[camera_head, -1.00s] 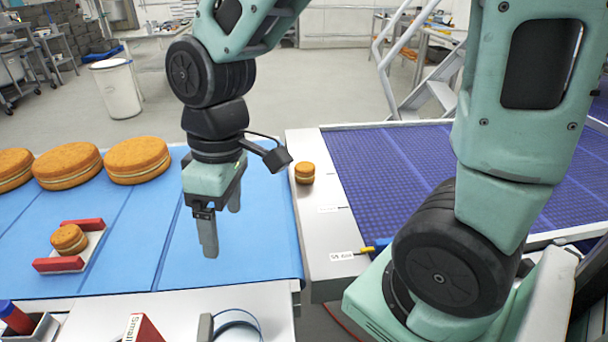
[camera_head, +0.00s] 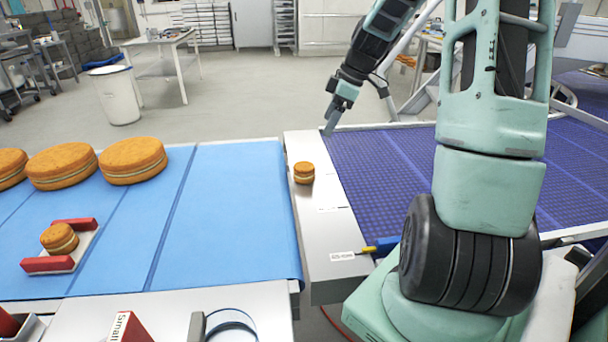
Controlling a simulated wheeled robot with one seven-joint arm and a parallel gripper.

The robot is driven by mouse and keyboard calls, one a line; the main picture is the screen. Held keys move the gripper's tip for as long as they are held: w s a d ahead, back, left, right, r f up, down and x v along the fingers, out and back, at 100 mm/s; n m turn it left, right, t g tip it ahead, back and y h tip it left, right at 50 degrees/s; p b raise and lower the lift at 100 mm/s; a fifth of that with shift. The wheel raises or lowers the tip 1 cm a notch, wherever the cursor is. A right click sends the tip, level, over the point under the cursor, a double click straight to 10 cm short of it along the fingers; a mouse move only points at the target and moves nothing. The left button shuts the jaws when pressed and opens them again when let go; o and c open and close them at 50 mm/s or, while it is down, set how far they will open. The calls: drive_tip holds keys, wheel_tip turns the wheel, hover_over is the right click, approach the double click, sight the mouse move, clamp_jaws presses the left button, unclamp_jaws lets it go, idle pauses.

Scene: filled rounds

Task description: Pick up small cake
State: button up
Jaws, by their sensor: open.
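A small cake (camera_head: 304,173), round and golden with a pale filling band, sits on the white metal strip between the two conveyors. Another small cake (camera_head: 59,239) sits on a white holder (camera_head: 84,243) with red side blocks on the blue belt at left. My gripper (camera_head: 329,128) is open and empty, pointing down near the far edge of the purple belt. It is apart from both small cakes, beyond and to the right of the one on the strip.
Large filled rounds (camera_head: 133,160) lie on the blue belt (camera_head: 225,215) at far left. The purple belt (camera_head: 375,165) is bare. A red box (camera_head: 130,327) stands at the front.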

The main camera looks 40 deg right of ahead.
sight(307, 165)
drive_tip(key=p+x, duration=0.1)
drive_tip(key=x, duration=1)
drive_tip(key=shift+a+f+p, duration=0.15)
drive_tip(key=shift+f+p, duration=0.1)
drive_tip(key=shift+p, duration=0.1)
drive_tip(key=shift+p+x, duration=0.85)
drive_tip(key=shift+x, duration=1.9)
drive_tip(key=shift+s+a, duration=0.1)
drive_tip(key=shift+s, duration=0.05)
drive_tip(key=c, duration=0.8)
